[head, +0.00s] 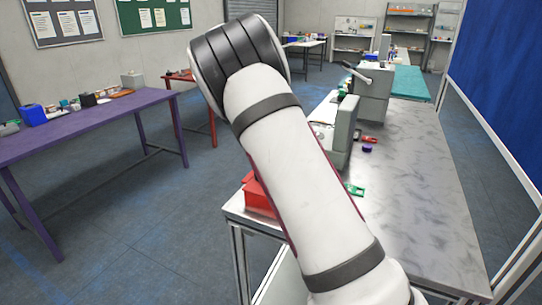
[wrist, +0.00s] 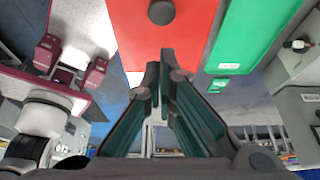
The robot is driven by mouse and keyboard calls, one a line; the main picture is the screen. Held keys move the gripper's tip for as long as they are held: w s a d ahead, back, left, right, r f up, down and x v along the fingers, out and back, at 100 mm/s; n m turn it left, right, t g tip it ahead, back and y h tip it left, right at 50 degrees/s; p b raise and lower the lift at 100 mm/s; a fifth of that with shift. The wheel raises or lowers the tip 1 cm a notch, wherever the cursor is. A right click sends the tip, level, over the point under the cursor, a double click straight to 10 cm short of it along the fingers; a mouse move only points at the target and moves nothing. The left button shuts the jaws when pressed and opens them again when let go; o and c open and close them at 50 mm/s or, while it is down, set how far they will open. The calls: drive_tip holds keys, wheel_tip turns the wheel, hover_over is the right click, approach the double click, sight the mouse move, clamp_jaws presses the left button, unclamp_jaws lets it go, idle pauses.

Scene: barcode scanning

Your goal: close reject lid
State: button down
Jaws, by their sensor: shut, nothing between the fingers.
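A red box (head: 258,198) sits at the near left corner of the grey worktable, mostly hidden behind my white arm in the head view. In the wrist view a flat red panel (wrist: 195,30) with a dark round knob (wrist: 161,12) fills the top middle; it looks like the lid, but its angle cannot be told. My gripper (wrist: 163,75) is shut and empty, its fingertips at the lower edge of the red panel in the picture. Whether they touch it cannot be told. My gripper is hidden in the head view.
The grey worktable (head: 425,190) has clear room on its right. Grey equipment (head: 345,130), a green item (head: 354,189) and a small purple item (head: 367,148) stand along its left side. A green panel (wrist: 250,35) is beside the red one. A purple table (head: 90,125) is at left.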

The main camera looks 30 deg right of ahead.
drive_tip(key=shift+w+a+f+b, duration=0.25)
drive_tip(key=shift+w+f+b, duration=0.15)
drive_tip(key=shift+f+b, duration=0.15)
drive_tip(key=shift+w+a+f+b, duration=0.25)
drive_tip(key=shift+w+f+b, duration=0.15)
drive_tip(key=shift+f, duration=0.15)
drive_tip(key=shift+w+a+f+b, duration=0.2)
drive_tip(key=shift+f+b, duration=0.1)
drive_tip(key=shift+f, duration=0.15)
drive_tip(key=shift+w+a+f+b, duration=0.15)
drive_tip(key=shift+f+b, duration=0.15)
drive_tip(key=shift+f, duration=0.15)
